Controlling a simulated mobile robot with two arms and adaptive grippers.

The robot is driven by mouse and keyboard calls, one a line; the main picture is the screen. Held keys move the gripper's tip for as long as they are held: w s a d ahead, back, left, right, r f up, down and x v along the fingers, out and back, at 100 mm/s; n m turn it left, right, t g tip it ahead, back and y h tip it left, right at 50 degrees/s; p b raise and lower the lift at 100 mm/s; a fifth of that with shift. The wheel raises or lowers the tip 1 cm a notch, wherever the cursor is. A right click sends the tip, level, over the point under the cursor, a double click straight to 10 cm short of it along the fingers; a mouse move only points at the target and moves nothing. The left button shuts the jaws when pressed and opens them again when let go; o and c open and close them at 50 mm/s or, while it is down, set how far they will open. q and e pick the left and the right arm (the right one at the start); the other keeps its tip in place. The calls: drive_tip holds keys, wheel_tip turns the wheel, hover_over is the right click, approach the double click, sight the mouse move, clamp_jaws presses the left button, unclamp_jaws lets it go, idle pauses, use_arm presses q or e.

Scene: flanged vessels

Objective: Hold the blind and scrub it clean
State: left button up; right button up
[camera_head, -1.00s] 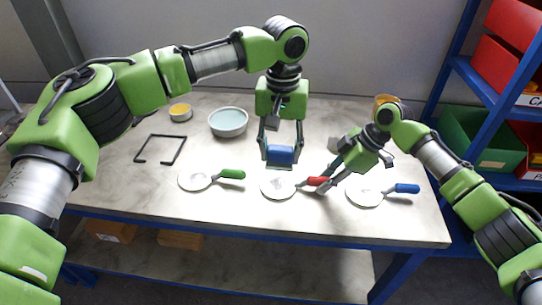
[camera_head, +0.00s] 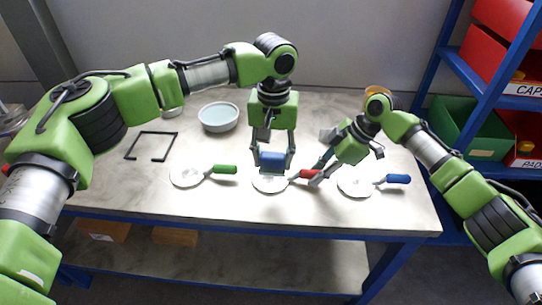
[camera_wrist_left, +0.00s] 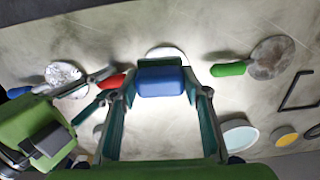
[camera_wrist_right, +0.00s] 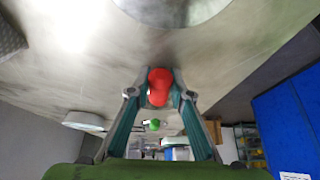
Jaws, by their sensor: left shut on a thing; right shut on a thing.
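The blind with the red handle (camera_head: 306,174) has a pale round disc (camera_head: 268,185) near the table's front middle. My right gripper (camera_head: 318,175) is shut on that red handle, which shows between its fingertips in the right wrist view (camera_wrist_right: 159,88). My left gripper (camera_head: 272,157) is shut on a blue scrubber block (camera_head: 272,161), pointing down at the disc's far edge. The left wrist view shows the blue block (camera_wrist_left: 160,81) covering much of the disc (camera_wrist_left: 166,52). I cannot tell whether block and disc touch.
A green-handled blind (camera_head: 187,175) lies to the left and a blue-handled one (camera_head: 356,182) to the right. A bowl (camera_head: 219,117) and a black square frame (camera_head: 152,147) are farther back left. A shelf with bins (camera_head: 480,125) stands right of the table.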

use_arm(q)
drive_tip(key=shift+d+r, duration=0.15)
drive_tip(key=shift+d, duration=0.05)
drive_tip(key=shift+a+r, duration=0.15)
drive_tip(key=shift+a, duration=0.25)
